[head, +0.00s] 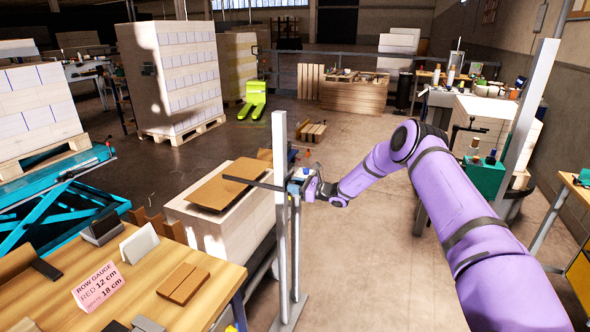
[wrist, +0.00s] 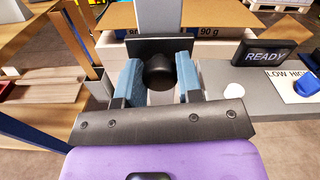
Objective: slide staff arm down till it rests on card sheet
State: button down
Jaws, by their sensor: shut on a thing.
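The staff (head: 281,225) is a tall pale grey post standing beside the ream stack. Its dark, thin staff arm (head: 250,182) reaches left over the brown card sheet (head: 217,188), which lies on top of the stack. I cannot tell whether the arm touches the sheet. My gripper (head: 300,187) is at the staff, on its right side. In the wrist view, the blue-padded fingers (wrist: 159,82) are closed around a round black knob (wrist: 159,68). The knob sits before a dark plate (wrist: 183,46) on the grey post. The card sheet's brown edge (wrist: 205,14) shows behind.
The pale ream stack (head: 240,225) stands under the sheet. A wooden table (head: 215,285) with a pink row gauge card (head: 100,285) is at the front left. A teal lift table (head: 60,205) is at the left. Open floor (head: 370,260) lies right of the staff.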

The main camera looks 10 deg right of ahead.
jog(key=shift+f, duration=2.35)
jog(key=c, duration=0.8)
grip_release()
jog(key=v, duration=1)
jog(key=shift+s+d, duration=0.2)
jog(key=shift+d, duration=0.1)
